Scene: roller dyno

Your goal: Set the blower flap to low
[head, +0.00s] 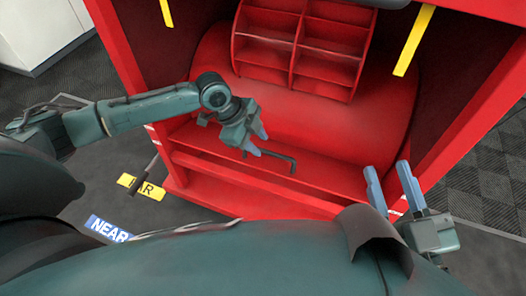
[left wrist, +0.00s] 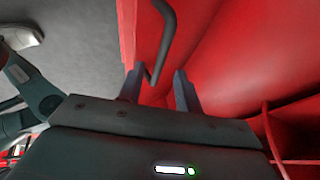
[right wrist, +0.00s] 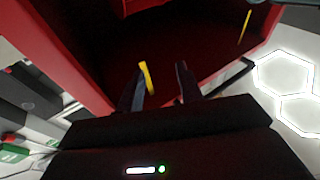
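A thin dark bent rod (head: 280,157) stands out in front of the red machine's lower ledge; I cannot tell for sure whether it is the blower flap's lever. My left gripper (head: 258,142) is open beside the rod's left end. In the left wrist view the rod (left wrist: 168,40) runs down from the top, and its lower end shows between the two fingertips, apart from or barely near them; contact cannot be told. My right gripper (head: 387,167) is open and empty at the right, in front of the machine. No flap marked low can be read.
The red machine (head: 320,130) has a rounded red body and a divided red rack (head: 298,45) on top. A yellow FAR label (head: 142,187) and a blue NEAR label (head: 107,228) lie on the floor at left. Red frame posts stand on both sides.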

